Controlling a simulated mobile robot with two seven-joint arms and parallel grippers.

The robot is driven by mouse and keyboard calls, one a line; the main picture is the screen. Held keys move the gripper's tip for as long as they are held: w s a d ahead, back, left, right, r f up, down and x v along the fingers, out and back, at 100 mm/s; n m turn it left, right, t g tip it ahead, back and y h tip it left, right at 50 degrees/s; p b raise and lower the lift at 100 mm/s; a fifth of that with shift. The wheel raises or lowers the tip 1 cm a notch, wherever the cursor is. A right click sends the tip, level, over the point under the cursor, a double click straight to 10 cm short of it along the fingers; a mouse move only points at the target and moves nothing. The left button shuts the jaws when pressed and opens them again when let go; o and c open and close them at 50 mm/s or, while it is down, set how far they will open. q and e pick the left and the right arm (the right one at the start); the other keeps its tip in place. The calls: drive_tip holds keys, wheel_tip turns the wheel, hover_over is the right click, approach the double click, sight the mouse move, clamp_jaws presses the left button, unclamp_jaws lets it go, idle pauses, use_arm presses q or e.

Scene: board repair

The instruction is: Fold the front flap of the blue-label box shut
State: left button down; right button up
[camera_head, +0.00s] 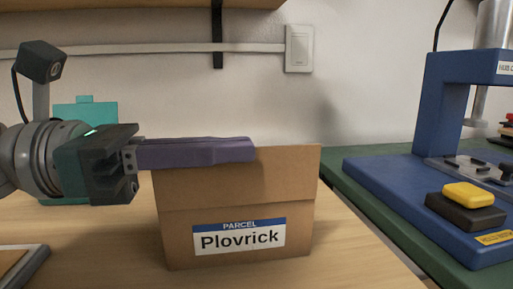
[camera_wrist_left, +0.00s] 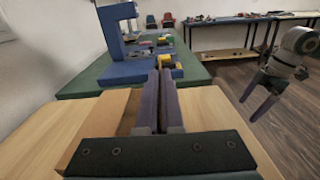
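The blue-label box (camera_head: 180,235) stands on the wooden table, its "Parcel Plovrick" label (camera_head: 240,237) facing me. Its front flap (camera_head: 285,175) stands up above a crease over the label. My left gripper (camera_head: 250,150) reaches in from the left, level, its fingers together along the flap's upper edge and covering the edge's left part. The fingers appear on my side of the flap; whether they touch it I cannot tell. In the left wrist view brown cardboard (camera_wrist_left: 103,125) lies just left of the fingers. My right gripper (camera_wrist_left: 258,98) shows there at the right, fingers apart and empty.
A blue press (camera_head: 385,185) with a yellow-topped button (camera_head: 468,195) stands on a green mat (camera_head: 345,175) at the right. A teal object (camera_head: 85,112) is behind my left gripper. A grey-edged tray (camera_head: 35,265) lies front left. The table before the box is clear.

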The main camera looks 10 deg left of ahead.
use_arm(q)
drive_tip(key=shift+w+a+f+n, duration=0.15)
drive_tip(key=shift+w+n, duration=0.3)
drive_tip(key=shift+n, duration=0.6)
drive_tip(key=shift+w+a+f+n, duration=0.15)
drive_tip(key=shift+w+n, duration=0.35)
drive_tip(key=shift+n, duration=0.5)
drive_tip(key=shift+w+a+f+n, duration=0.15)
drive_tip(key=shift+w+n, duration=0.3)
drive_tip(key=shift+n, duration=0.6)
drive_tip(key=shift+r, duration=0.1)
drive_tip(key=c, duration=1.1)
unclamp_jaws()
drive_tip(key=shift+o, duration=0.2)
drive_tip(key=v, duration=1)
